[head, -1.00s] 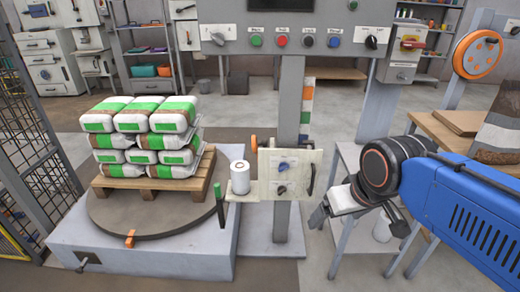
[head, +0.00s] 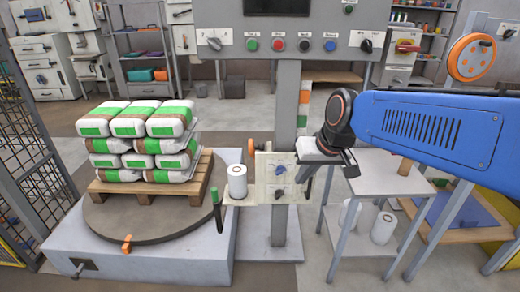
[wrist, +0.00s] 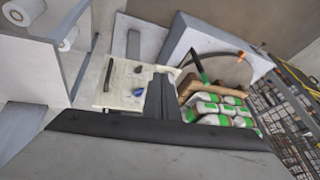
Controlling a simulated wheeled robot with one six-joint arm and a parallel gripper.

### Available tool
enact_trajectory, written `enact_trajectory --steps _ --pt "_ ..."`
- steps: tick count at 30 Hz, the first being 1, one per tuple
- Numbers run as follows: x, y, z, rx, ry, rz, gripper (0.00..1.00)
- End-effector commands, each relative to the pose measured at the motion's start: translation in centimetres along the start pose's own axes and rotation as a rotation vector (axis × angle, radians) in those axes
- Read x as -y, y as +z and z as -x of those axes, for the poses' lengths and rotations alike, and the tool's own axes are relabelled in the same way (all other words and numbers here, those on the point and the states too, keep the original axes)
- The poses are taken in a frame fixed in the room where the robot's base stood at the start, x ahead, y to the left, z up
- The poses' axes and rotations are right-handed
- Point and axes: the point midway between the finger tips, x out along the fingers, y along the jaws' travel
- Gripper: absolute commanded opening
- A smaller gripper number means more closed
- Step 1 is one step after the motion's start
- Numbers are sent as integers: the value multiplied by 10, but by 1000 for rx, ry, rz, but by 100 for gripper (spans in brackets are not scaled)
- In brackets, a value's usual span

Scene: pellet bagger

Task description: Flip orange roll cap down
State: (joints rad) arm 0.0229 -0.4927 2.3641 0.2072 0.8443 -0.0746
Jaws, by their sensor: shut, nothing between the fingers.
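The orange roll cap (head: 251,146) appears as a small upright orange piece at the upper left edge of the cream panel (head: 263,183) on the column, above the white roll (head: 237,181). My gripper (head: 303,183) is at the right edge of that panel, apart from the cap and to its right. In the wrist view my gripper (wrist: 160,80) shows its dark fingers together, empty, pointing toward the panel (wrist: 128,88). I cannot make out the cap in the wrist view; the fingers may hide it.
A pallet (head: 150,190) of stacked bags stands on the round turntable (head: 120,225) to the left. A green-handled lever (head: 216,200) rises left of the panel. A side table (head: 375,170) with white rolls below is at the right. A control box with buttons (head: 290,40) hangs above.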

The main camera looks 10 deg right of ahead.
Motion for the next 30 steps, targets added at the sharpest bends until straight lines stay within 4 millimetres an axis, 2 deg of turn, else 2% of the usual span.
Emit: enact_trajectory --steps 3,11,21,30 --pt "5 -30 -12 -3 -25 -25 0" --pt "12 -93 -40 -19 -77 -79 0" --pt "13 -173 -88 -46 -131 -158 0" --pt "8 -227 -130 -68 -162 -222 0"
